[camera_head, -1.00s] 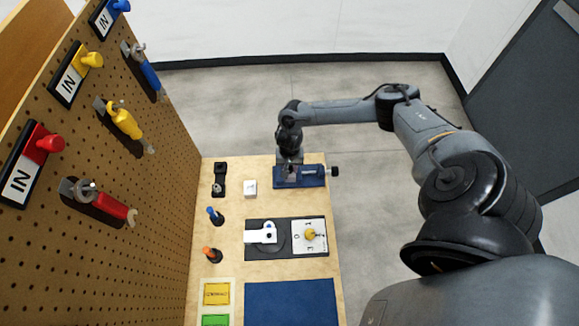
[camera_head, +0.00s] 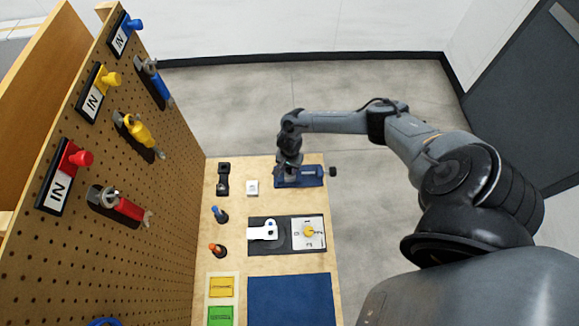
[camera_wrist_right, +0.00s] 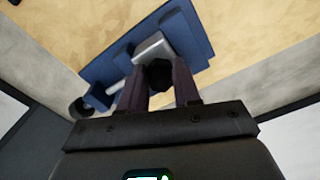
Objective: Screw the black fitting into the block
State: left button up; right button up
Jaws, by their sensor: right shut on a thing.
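A blue vise (camera_head: 313,174) stands at the far right end of the wooden bench; it also shows in the right wrist view (camera_wrist_right: 190,30). A pale grey block (camera_wrist_right: 152,48) sits in the vise jaws in the wrist view. The black fitting (camera_wrist_right: 158,76) is between the two fingers of my right gripper (camera_wrist_right: 160,88), which is shut on it. The fitting is at the near face of the block; how deep it sits is hidden. In the head view, my right gripper (camera_head: 288,174) is over the vise and hides the fitting. My left gripper is out of view.
Blue-topped (camera_head: 220,214) and orange-topped (camera_head: 217,250) tools stand nearer. The blue mat (camera_head: 290,300) is clear. A pegboard (camera_head: 100,240) walls the left.

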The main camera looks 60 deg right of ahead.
aim_at(290, 169)
jog(key=shift+r+m+p, duration=0.15)
jog(key=shift+m+p, duration=0.55)
jog(key=shift+p, duration=0.15)
jog(key=shift+m, duration=0.3)
jog(key=o, duration=1.7)
jog(key=shift+r+p, duration=0.25)
jog(key=shift+p, duration=0.4)
notch_tip(290, 169, up, 4)
jog(key=p, duration=0.5)
jog(key=shift+r, duration=0.15)
jog(key=shift+r+p, duration=1)
jog(key=shift+p, duration=0.4)
